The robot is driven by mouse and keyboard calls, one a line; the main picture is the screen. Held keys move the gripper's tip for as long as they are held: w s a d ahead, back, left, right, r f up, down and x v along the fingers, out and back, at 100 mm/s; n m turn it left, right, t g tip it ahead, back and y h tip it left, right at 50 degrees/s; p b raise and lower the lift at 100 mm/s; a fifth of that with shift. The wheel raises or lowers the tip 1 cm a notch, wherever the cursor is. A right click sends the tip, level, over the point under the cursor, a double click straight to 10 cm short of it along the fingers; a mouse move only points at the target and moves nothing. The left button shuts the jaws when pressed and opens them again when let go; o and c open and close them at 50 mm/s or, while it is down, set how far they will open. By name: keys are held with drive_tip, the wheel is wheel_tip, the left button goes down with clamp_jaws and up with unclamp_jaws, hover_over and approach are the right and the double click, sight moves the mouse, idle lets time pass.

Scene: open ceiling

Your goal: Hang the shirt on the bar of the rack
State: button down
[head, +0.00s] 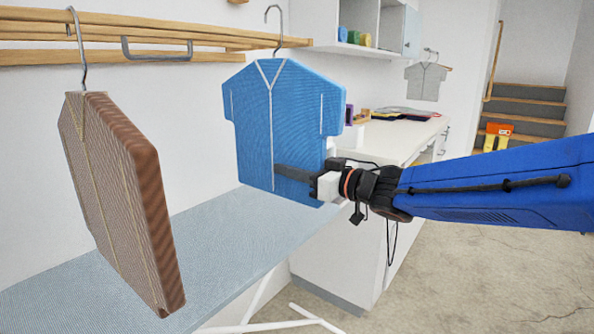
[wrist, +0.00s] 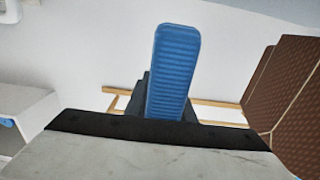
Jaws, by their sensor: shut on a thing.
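The blue shirt (head: 255,120) is a thick slab on a metal hanger with a hook (head: 274,25) at its top. My gripper (head: 296,174) is shut on the lower right part of the blue shirt and holds it upright. In the wrist view the shirt's blue ribbed edge (wrist: 172,70) stands up between the fingers. The rack's wooden bars (head: 180,30) run along the wall at upper left. The blue shirt's hook overlaps the right end of the bars in the head view; I cannot tell whether it touches them.
A brown shirt (head: 120,190) hangs on the rack at left and also shows in the wrist view (wrist: 290,90). A metal handle-like loop (head: 157,50) is at the bars. A pale blue board (head: 200,255) lies below. A grey shirt (head: 425,82) hangs farther back.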

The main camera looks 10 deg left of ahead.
sight(278, 180)
drive_tip(key=shift+x, duration=2.1)
drive_tip(key=shift+f, duration=1.95)
drive_tip(key=c, duration=1.4)
unclamp_jaws()
drive_tip(key=shift+c, duration=0.2)
drive_tip(key=shift+d, duration=0.15)
